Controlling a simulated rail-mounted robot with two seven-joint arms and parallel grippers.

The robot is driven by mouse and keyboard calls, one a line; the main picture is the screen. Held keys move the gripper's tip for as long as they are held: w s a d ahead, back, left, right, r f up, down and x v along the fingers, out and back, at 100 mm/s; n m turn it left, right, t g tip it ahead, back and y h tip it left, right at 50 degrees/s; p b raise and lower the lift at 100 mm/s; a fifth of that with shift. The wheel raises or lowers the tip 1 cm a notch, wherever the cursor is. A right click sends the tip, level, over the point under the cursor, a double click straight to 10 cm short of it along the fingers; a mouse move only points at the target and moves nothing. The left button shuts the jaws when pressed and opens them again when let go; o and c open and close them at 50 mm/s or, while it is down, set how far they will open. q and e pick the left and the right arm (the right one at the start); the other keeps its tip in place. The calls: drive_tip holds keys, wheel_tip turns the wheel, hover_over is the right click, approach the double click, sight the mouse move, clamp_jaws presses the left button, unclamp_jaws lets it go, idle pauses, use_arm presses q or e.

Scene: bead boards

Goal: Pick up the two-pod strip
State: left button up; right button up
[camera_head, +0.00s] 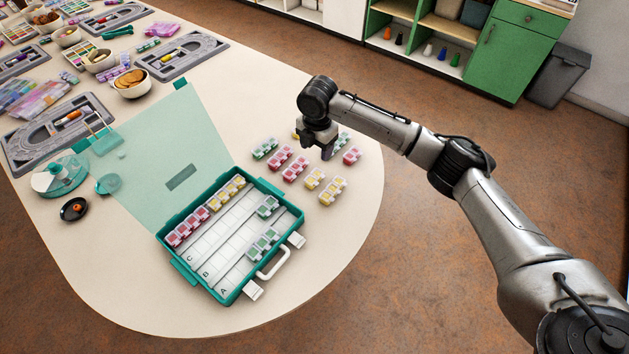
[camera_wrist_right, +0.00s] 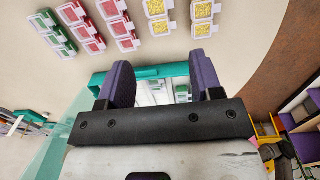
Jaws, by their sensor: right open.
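Several short pod strips lie loose on the cream table to the right of the case: a green strip (camera_head: 264,148), two red strips (camera_head: 280,158) (camera_head: 295,168) and two yellow strips (camera_head: 315,179) (camera_head: 332,190). A small red strip (camera_head: 352,155) lies by my right gripper (camera_head: 317,149), and a green strip (camera_head: 343,140) is partly hidden behind it. The yellow strip nearer the red ones seems to have two pods; other counts are hard to tell. My right gripper is open and empty above the strips. In the right wrist view its fingers (camera_wrist_right: 160,80) stand apart. My left gripper is not in view.
An open teal case (camera_head: 212,281) with lettered rows holds red, yellow and green pods. Its lid (camera_head: 150,160) lies back. Grey track boards (camera_head: 181,57), bowls (camera_head: 132,84) and a teal dispenser (camera_head: 62,177) stand left. The table's right edge is bare.

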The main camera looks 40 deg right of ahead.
drive_tip(key=b, duration=0.2)
hover_over(318, 174)
drive_tip(key=f, duration=0.7)
drive_tip(key=shift+s+f, duration=0.2)
drive_tip(key=shift+f+b, duration=0.35)
drive_tip(key=shift+f, duration=0.2)
drive_tip(key=shift+w+f+b, duration=0.2)
drive_tip(key=shift+f+b, duration=1.1)
drive_tip(key=shift+f, duration=1.3)
drive_tip(key=shift+c, duration=0.4)
drive_tip(key=shift+c, duration=0.8)
drive_tip(key=c, duration=0.4)
